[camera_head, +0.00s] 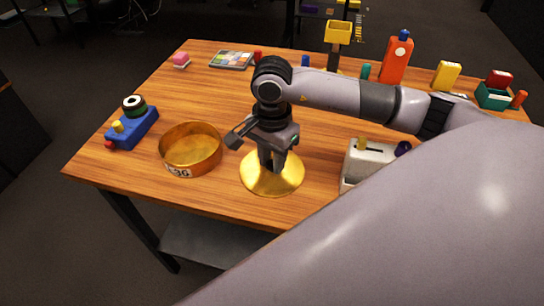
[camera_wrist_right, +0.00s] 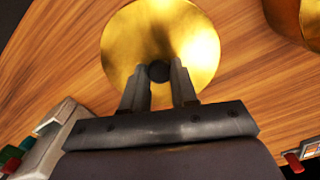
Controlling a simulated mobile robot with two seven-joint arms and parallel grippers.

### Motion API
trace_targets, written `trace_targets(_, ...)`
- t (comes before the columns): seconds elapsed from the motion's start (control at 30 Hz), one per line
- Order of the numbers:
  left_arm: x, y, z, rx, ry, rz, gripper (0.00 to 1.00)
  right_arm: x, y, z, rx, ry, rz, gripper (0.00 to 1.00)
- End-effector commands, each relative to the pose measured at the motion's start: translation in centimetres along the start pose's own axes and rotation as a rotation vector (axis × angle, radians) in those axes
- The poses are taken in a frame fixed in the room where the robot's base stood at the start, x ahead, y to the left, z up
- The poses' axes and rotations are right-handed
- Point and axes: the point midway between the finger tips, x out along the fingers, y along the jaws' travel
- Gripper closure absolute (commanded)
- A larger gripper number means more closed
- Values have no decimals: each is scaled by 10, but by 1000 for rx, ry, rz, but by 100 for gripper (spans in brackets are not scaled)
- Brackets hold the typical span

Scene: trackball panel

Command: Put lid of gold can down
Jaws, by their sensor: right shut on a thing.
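The lid of the gold can (camera_head: 258,183) is a round gold disc at the front middle of the wooden table, right of the open gold can (camera_head: 190,151). In the right wrist view the lid (camera_wrist_right: 135,45) fills the top middle, with a dark round knob (camera_wrist_right: 159,71) at its centre. My right gripper (camera_head: 271,166) points down over the lid and is shut on that knob. The lid looks level and at or very near the table top; I cannot tell if it touches. The can's rim is uncovered. My left gripper is not in view.
A blue trackball device (camera_head: 132,128) stands at the left. A white box (camera_head: 364,162) stands close right of the lid. A red-orange bottle (camera_head: 396,62), yellow block (camera_head: 446,74) and green box (camera_head: 493,95) line the back right. The table's front edge is near the lid.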

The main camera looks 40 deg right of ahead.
Motion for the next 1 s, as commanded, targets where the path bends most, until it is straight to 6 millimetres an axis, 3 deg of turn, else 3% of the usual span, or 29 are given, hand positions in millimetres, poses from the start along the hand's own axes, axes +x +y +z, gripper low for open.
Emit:
trace_targets(0.03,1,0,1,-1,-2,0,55,1,0,0,0,0,0,62)
trace_targets(0.1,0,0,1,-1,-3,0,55,0,0,0,0,0,0,46)
trace_targets(0.53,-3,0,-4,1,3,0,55,-9,-1,0,1,1,-3,46)
trace_targets(1.0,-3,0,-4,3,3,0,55,-104,-1,0,0,2,-3,46)
